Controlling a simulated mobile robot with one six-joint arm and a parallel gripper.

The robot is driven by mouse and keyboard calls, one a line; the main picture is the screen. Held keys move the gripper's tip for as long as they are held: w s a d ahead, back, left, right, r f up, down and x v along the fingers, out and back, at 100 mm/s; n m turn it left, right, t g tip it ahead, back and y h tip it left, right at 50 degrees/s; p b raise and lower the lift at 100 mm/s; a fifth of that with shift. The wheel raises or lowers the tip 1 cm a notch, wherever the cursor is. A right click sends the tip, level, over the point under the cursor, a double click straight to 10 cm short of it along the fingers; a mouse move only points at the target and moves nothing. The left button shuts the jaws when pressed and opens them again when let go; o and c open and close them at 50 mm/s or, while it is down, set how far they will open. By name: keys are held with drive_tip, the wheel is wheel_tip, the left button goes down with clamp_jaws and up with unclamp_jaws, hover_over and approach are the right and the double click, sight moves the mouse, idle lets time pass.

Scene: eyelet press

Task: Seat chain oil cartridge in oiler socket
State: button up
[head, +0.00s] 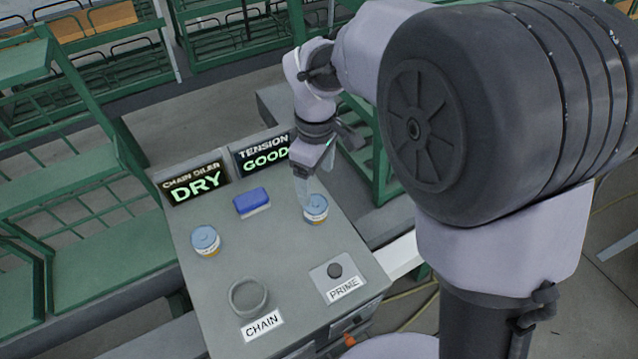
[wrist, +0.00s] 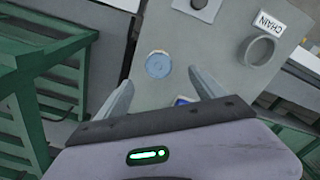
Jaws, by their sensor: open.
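Two cartridges with pale blue tops and white-and-orange sides stand upright on a grey bench top (head: 286,248). The left cartridge (head: 206,241) stands apart from my gripper. My gripper (head: 309,190) is open, pointing down over the right cartridge (head: 316,211). In the wrist view that cartridge (wrist: 158,65) lies just ahead of and between my open fingertips (wrist: 160,80); contact cannot be told. The round grey socket (head: 248,295), labelled CHAIN, looks empty at the bench front; it also shows in the wrist view (wrist: 260,50). Any writing on the cartridges is too small to read.
A blue block (head: 251,201) lies between the cartridges, towards the back. A PRIME button (head: 335,270) sits at front right. Back displays read CHAIN OILER DRY (head: 194,184) and TENSION GOOD (head: 263,155). Green racks (head: 75,190) stand left. The bench's middle is clear.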

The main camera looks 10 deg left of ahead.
sight(315, 203)
wheel_tip(315, 203, down, 6)
drive_tip(key=shift+f+b, duration=0.2)
drive_tip(key=shift+b, duration=0.65)
drive_tip(key=f, duration=0.1)
drive_tip(key=f+b, duration=0.1)
drive_tip(key=f, duration=0.1)
drive_tip(key=f+b, duration=0.1)
drive_tip(key=f, duration=0.1)
drive_tip(key=shift+w+a, duration=0.25)
drive_tip(key=shift+w, duration=0.1)
drive_tip(key=shift+r, duration=0.1)
drive_tip(key=shift+c, duration=0.5)
drive_tip(key=c, duration=1.5)
drive_tip(key=shift+o, duration=0.2)
